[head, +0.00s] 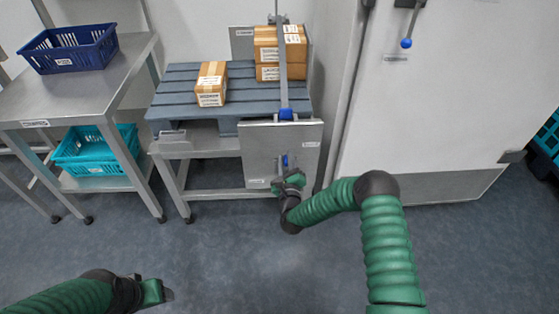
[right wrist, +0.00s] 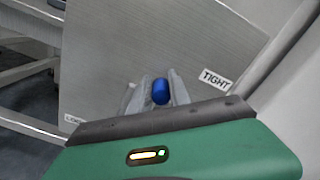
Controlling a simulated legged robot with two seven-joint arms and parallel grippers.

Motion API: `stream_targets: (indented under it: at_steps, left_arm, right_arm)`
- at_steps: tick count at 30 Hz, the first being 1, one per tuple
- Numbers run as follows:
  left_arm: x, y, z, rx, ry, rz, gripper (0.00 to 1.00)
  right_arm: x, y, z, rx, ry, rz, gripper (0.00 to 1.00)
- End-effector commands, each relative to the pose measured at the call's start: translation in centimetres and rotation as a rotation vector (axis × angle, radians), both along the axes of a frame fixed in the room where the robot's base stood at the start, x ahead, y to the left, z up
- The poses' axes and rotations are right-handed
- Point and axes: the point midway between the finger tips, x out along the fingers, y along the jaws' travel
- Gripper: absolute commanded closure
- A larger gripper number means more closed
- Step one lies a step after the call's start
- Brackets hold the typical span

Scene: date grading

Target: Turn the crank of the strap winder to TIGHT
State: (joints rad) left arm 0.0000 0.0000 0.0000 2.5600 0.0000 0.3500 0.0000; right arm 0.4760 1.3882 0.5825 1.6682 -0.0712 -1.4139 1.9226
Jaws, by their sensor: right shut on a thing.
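The strap winder's grey panel (head: 258,150) hangs at the front of the blue-grey pallet. The blue crank grip (head: 285,160) shows in front of the panel, just at the tips of my right gripper (head: 287,174). In the right wrist view the blue grip (right wrist: 160,92) sits between the two grey fingers, and the gripper is shut on it. The TIGHT label (right wrist: 216,79) is to the right of the grip; another label (right wrist: 73,119), too small to read, is at lower left. The crank arm is hidden. My left gripper (head: 152,291) is low at left, over the floor, away from the winder.
A grey strap (head: 282,70) runs down over stacked cartons (head: 267,55) to the winder. A single carton (head: 211,84) stands on the pallet (head: 175,97). A steel shelf with blue (head: 67,62) and teal (head: 88,160) crates is at left, a white door (head: 440,110) at right.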

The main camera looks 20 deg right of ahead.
Motion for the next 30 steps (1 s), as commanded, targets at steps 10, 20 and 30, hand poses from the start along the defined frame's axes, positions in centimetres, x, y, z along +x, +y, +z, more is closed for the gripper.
stream_targets:
  at_steps: [10,20,30]
  left_arm:
    - [0.0,0.0,-0.9,0.000,0.000,0.000,0.35]
    - [0.0,0.0,-2.2,0.000,0.000,0.000,0.35]
    - [0.0,0.0,-3.0,0.000,0.000,0.000,0.35]
  right_arm:
    - [-1.1,-3.1,-1.7,0.315,-0.070,-0.017,1.00]
    - [-1.6,-4.6,-2.8,0.571,-0.140,-0.013,1.00]
    - [-1.8,-5.2,-3.4,0.710,-0.179,-0.008,1.00]
